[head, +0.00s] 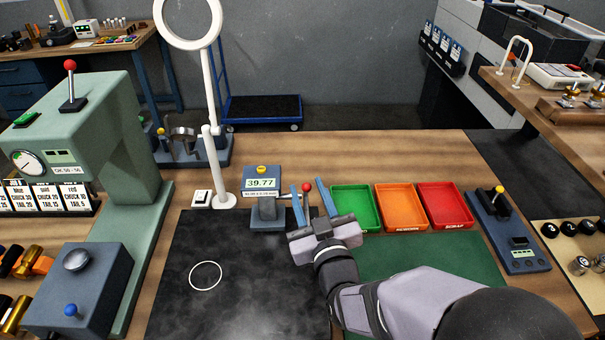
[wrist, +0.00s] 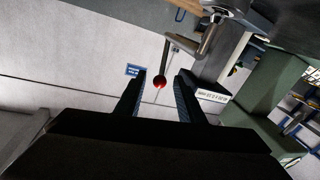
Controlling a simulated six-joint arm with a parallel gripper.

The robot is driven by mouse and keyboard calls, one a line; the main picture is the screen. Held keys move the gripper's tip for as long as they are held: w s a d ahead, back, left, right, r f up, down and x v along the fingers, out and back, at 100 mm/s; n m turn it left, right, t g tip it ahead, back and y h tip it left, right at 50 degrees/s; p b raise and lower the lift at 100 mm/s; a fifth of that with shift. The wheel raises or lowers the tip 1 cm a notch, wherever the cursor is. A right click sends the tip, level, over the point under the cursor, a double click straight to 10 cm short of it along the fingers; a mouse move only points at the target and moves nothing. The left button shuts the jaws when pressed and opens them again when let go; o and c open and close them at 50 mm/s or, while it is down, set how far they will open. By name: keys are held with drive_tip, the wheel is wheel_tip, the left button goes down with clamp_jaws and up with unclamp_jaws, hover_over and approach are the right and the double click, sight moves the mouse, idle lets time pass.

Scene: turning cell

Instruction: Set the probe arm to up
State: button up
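The probe arm shows in the head view as a small red ball (head: 307,187) on a thin stem, beside the blue gauge block (head: 268,213) with the 39.77 display. In the wrist view, the red ball (wrist: 159,83) hangs from a thin stem joined to a grey bar. My gripper (head: 309,187) is open, with blue finger pads, just right of the gauge block. In the wrist view the ball appears between the two fingertips (wrist: 159,76). I cannot tell whether either finger touches it. My gripper partly hides the foot of the stem.
Green, orange and red trays (head: 401,212) stand close to the right of my gripper. A ring lamp on a white post (head: 213,165) stands to the left. A dark mat (head: 240,290) with a white circle lies in front, mostly clear. A green press (head: 110,140) stands far left.

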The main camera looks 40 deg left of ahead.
drive_tip(key=shift+p+x, duration=1)
drive_tip(key=shift+x, duration=1.8)
drive_tip(key=shift+c, duration=0.7)
clamp_jaws()
